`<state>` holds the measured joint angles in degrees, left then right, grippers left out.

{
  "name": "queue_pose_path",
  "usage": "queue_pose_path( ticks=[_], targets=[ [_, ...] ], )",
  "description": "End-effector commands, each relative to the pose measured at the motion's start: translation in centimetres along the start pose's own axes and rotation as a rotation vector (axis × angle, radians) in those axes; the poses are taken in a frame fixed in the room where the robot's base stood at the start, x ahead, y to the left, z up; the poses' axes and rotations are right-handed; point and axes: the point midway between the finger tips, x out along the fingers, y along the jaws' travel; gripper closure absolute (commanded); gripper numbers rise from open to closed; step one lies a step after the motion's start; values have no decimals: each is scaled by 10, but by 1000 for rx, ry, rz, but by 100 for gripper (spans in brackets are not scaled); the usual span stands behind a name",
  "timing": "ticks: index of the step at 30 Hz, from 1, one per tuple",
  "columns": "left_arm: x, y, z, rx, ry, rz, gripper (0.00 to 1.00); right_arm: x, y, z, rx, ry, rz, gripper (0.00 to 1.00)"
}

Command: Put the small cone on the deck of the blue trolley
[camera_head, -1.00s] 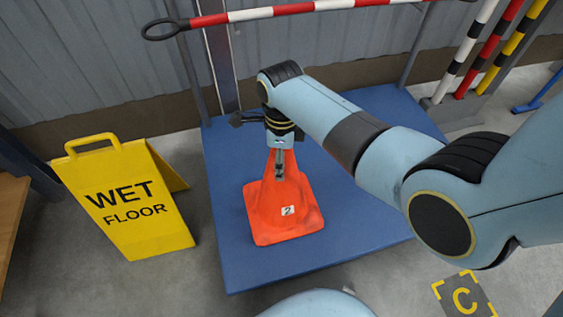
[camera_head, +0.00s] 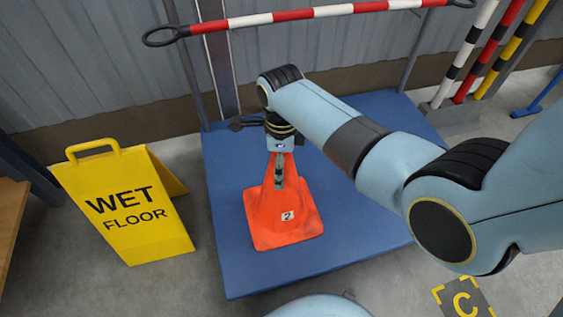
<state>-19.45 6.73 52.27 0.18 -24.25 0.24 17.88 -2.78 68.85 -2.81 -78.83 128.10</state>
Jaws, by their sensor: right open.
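The small orange cone (camera_head: 284,217) with a white label marked 2 stands upright on the deck of the blue trolley (camera_head: 350,238), left of the deck's middle. My right gripper (camera_head: 279,186) points down at the cone's upper part and hides its tip from view. The gripper is open, and I cannot tell whether its fingers touch the cone. My left gripper is not in view.
A yellow wet floor sign (camera_head: 128,208) stands on the floor left of the trolley. A red and white bar (camera_head: 300,14) crosses at the back. Striped posts (camera_head: 484,50) stand at the back right. A floor mark C (camera_head: 463,298) lies at the lower right.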

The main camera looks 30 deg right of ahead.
Motion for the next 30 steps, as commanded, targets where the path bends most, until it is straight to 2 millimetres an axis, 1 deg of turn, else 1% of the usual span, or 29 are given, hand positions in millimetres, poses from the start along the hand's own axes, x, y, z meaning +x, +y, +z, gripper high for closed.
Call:
queue_pose_path(
  ticks=[1,3,9,12,15,20,30],
  targets=[
    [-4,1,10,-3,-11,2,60,-14,-1,1,0,-4,-4,13],
    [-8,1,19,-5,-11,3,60,-31,-2,2,0,-5,-6,13],
    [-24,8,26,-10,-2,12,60,-78,-2,2,0,-5,-6,13],
    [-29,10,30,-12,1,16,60,-95,-1,1,0,-3,-4,13],
    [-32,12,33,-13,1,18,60,-106,-1,1,-1,-2,-3,13],
    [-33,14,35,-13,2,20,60,-113,0,0,-1,-1,-2,13],
    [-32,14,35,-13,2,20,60,-112,0,0,0,-1,-1,13]
  ],
)
